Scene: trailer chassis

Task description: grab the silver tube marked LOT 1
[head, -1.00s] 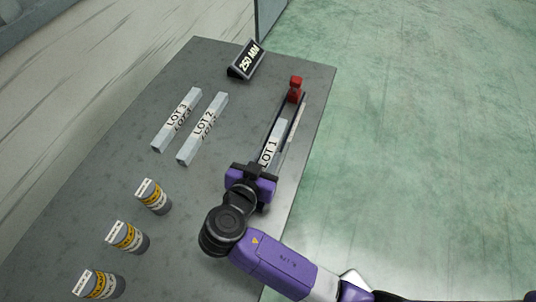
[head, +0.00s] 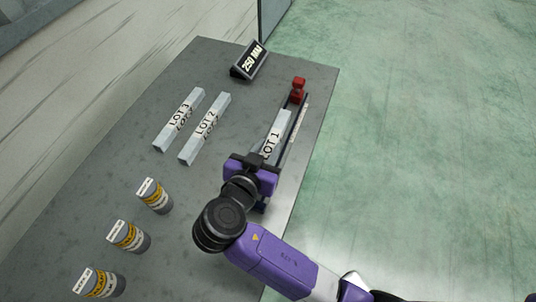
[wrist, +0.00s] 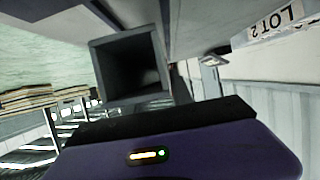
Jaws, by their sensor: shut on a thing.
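The silver tube marked LOT 1 (head: 276,131) lies lengthwise above a dark rail with a red end stop, in the head view. My gripper (head: 257,160) is shut on its near end, which the gripper hides. In the wrist view, an open square tube end (wrist: 130,68) with a dark hollow shows just beyond my gripper's purple body. The fingertips are not clear there.
The LOT 2 tube (head: 204,129) and LOT 3 tube (head: 179,120) lie side by side to the left. The red stop (head: 298,89) stands at the rail's far end. A 250 MM sign (head: 249,61) stands behind. Several labelled canisters (head: 154,196) stand at near left.

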